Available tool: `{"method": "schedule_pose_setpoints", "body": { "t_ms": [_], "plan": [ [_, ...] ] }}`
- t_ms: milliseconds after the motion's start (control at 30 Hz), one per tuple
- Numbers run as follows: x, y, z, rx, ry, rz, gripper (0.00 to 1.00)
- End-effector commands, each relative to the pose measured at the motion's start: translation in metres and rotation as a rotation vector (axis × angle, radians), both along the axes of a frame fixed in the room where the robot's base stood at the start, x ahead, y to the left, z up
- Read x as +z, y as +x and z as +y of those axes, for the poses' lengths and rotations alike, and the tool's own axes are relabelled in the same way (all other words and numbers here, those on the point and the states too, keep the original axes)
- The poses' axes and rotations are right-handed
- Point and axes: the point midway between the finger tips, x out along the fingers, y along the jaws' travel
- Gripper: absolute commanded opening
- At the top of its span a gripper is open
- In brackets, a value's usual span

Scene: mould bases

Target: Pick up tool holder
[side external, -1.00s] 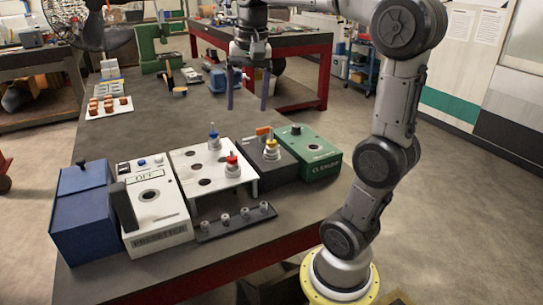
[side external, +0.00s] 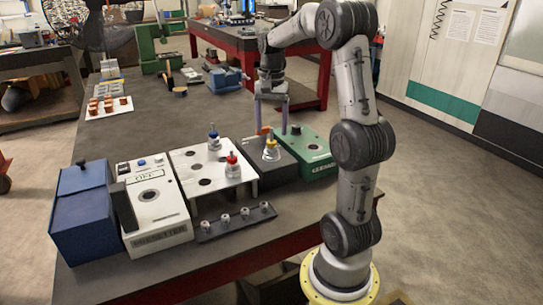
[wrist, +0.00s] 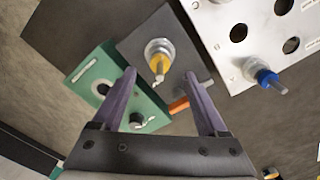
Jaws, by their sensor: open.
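Three tool holders with coloured collars stand upright. The yellow one (side external: 271,149) sits in the dark grey block; it also shows in the wrist view (wrist: 160,58), ahead of my fingers. The red one (side external: 232,166) and the blue one (side external: 214,138) stand in the white perforated rack (side external: 190,159); the blue one also shows in the wrist view (wrist: 264,76). My gripper (side external: 271,132) is open and empty, with its fingers pointing down above and just behind the yellow holder. In the wrist view my two purple fingers (wrist: 164,75) stand apart, not around any holder.
The green cleaner box (side external: 311,152) adjoins the dark block (side external: 282,170), which has an orange handle (wrist: 178,105) beside it. A white presetter (side external: 157,222), a blue box (side external: 84,213) and a black strip with several small pieces (side external: 235,223) are at the left and front.

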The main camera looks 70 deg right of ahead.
Motion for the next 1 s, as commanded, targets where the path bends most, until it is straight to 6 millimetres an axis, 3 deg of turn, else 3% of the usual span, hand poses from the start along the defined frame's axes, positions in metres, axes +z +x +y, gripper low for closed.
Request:
{"method": "schedule_pose_setpoints", "body": {
  "t_ms": [167,433,767,1000],
  "plan": [
    [-0.012,0.0,0.001,0.001,0.002,0.001,0.76],
    [-0.049,-0.001,0.001,0.001,0.0,0.0,0.76],
    [-0.056,0.0,0.001,0.001,-0.003,-0.002,0.76],
    [-0.055,0.0,0.001,0.001,-0.004,-0.002,0.35]
  ]
}}
